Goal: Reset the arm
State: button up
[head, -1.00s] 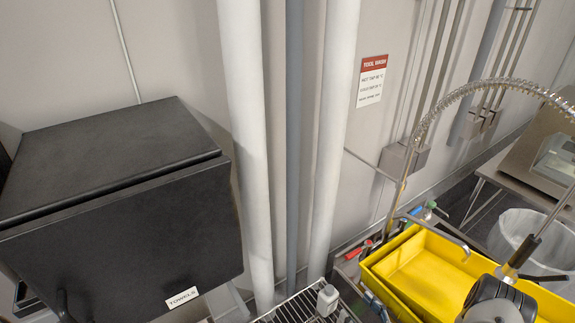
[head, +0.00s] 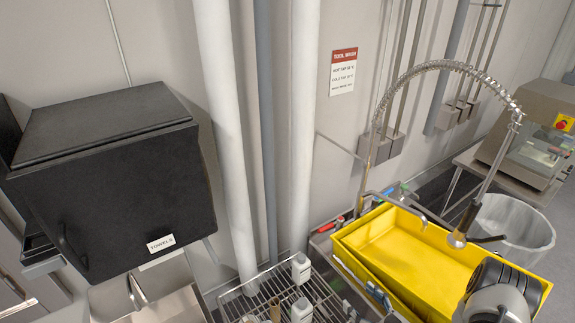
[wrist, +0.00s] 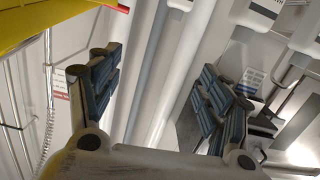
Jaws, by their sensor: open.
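My gripper (wrist: 157,72) shows in the wrist view with its two ribbed, dark blue-grey fingers wide apart. Nothing is between them; only the wall pipes show behind the gap. In the head view, a grey and black part of my arm shows at the bottom right, in front of the yellow tub (head: 388,252).
A black towel box (head: 120,200) hangs on the left wall. White pipes (head: 302,120) run up the wall. A wire rack (head: 235,308) holds several small bottles. A coiled spray hose (head: 440,68) arches over the yellow tub. A clear-lined bin (head: 512,235) stands at the right.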

jog(key=w+d+r+g+h+b, duration=0.3)
jog(key=w+d+r+h, duration=0.3)
jog(key=w, duration=0.5)
notch_tip(320, 180, up, 15)
jog(key=s+m+g+h+b, duration=0.1)
jog(key=s+m+h+b, duration=0.1)
jog(key=h+b, duration=0.15)
jog(key=s+a+r+m+g+h+b, duration=0.1)
jog(key=s+a+r+m, duration=0.1)
jog(key=s+r, duration=0.3)
jog(key=s+a+r+m+g+h+b, duration=0.1)
jog(key=s+a+r, duration=0.1)
jog(key=s, duration=0.5)
jog(key=s+a+m+g+y+b, duration=0.1)
jog(key=s+a, duration=0.4)
jog(key=s, duration=0.5)
jog(key=s+a+m+g+y+b, duration=0.1)
jog(key=s+a, duration=0.4)
jog(key=s, duration=0.5)
jog(key=shift+s+a+f+g+b, duration=0.35)
jog(key=shift+g+b, duration=0.2)
jog(key=shift+g, duration=0.15)
